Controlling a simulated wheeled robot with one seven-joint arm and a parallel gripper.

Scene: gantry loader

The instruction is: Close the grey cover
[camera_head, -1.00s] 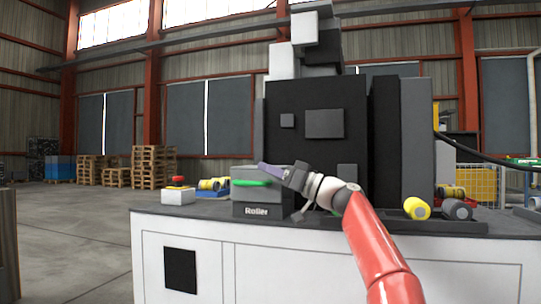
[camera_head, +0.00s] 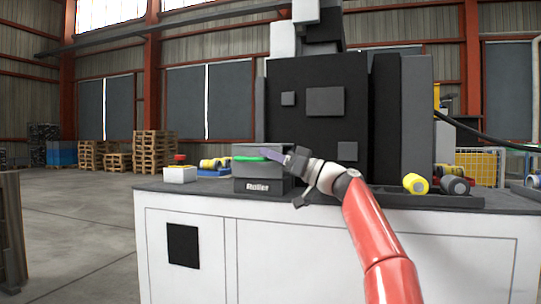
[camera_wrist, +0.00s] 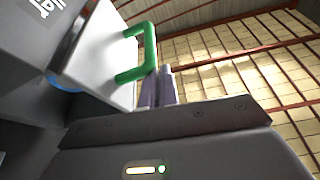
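The grey cover (camera_head: 244,150) is the upper part of the box labelled "Roller" (camera_head: 257,187) on the counter. It carries a green handle (camera_head: 250,158). In the wrist view the cover (camera_wrist: 100,55) is a pale tilted panel with the green U-shaped handle (camera_wrist: 148,50) standing out from it. How far it stands open I cannot tell. My gripper (camera_head: 266,155) is at the right part of the cover, by the handle's right end. Its purple fingers (camera_wrist: 158,85) lie close together beside the handle, with nothing seen between them.
A black machine (camera_head: 300,120) stands behind the box. A tray (camera_head: 430,200) with yellow and grey rollers is to the right. The counter front (camera_head: 330,250) is clear.

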